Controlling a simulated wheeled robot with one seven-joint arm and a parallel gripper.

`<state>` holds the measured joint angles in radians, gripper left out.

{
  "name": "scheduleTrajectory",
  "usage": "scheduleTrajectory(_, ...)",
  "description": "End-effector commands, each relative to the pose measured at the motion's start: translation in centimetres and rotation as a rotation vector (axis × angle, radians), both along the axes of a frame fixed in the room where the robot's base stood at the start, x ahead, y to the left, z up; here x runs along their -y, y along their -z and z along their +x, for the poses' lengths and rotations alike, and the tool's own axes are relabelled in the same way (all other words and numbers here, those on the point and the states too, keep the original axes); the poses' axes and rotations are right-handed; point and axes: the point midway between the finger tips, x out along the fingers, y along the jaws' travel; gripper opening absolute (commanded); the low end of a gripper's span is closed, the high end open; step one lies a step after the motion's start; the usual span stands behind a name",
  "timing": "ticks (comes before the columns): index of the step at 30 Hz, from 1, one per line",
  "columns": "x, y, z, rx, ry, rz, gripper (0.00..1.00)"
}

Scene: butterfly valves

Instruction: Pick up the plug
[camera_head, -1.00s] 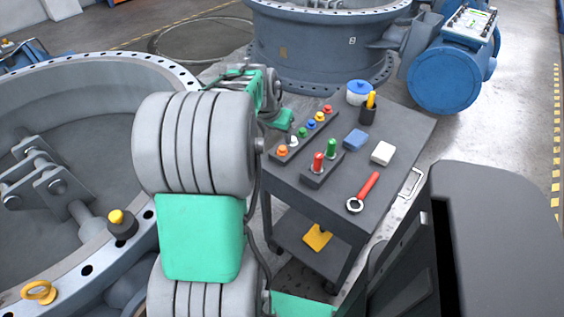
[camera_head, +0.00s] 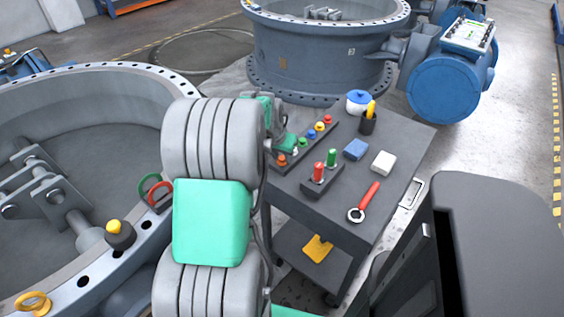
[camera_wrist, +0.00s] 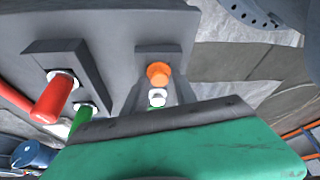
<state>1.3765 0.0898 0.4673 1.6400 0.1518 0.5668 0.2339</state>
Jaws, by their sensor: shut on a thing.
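A dark rack (camera_head: 322,141) on the cart holds a row of small coloured plugs. The white plug (camera_head: 294,151) stands in it beside the orange plug (camera_head: 282,160); the white one also shows in the wrist view (camera_wrist: 157,97) between my fingers. My gripper (camera_wrist: 158,92) is shut on the white plug, low over the rack, with the orange plug just beyond it. In the head view my green gripper housing sits beside the near end of the row, and the fingertips are mostly hidden. The blue, yellow and red plugs stand farther along.
On the cart (camera_head: 400,150) are a block with red and green handles (camera_head: 322,181), blue and white blocks, a red-handled wrench (camera_head: 364,201), a cup and a blue-lidded pot. A large valve ring (camera_head: 150,250) lies left of my arm.

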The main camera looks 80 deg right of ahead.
Motion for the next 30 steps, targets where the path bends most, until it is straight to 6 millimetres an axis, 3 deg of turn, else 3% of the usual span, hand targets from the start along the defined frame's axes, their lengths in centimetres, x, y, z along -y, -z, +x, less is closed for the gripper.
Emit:
scheduleTrajectory(9,0.0,0.0,0.0,0.0,0.0,0.0,0.0)
scheduleTrajectory(20,0.0,-0.2,0.0,0.0,0.0,0.0,0.0)
scheduleTrajectory(27,0.1,-3.4,0.0,0.002,0.0,-0.004,0.0)
scheduleTrajectory(30,-1.7,-5.7,0.3,0.001,-0.001,-0.006,0.0)
